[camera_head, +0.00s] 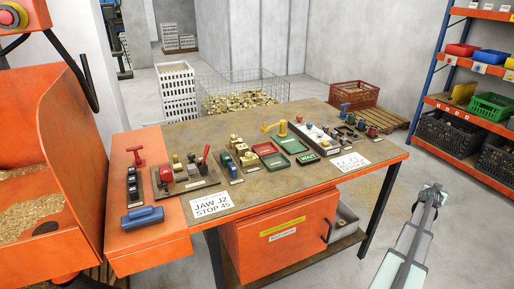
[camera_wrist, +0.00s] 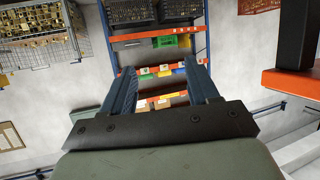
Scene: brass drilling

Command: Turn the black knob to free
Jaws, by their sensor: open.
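Several small dark knob-like parts sit on a narrow black strip (camera_head: 132,186) at the left end of the bench; they are too small to tell which is the black knob or how it is set. Another panel (camera_head: 186,181) beside it carries a red lever (camera_head: 204,156) and small dark and metal parts. My gripper (camera_head: 436,190) is off the bench's right side, well apart from these panels. In the wrist view, its two fingers (camera_wrist: 160,85) stand wide apart with nothing between them.
The bench (camera_head: 245,195) also holds green trays (camera_head: 276,161), a blue part (camera_head: 142,217), a yellow part (camera_head: 282,128) and printed cards (camera_head: 212,205). A shelf rack (camera_head: 465,105) stands at the right. A red crate (camera_head: 354,95) is behind the bench.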

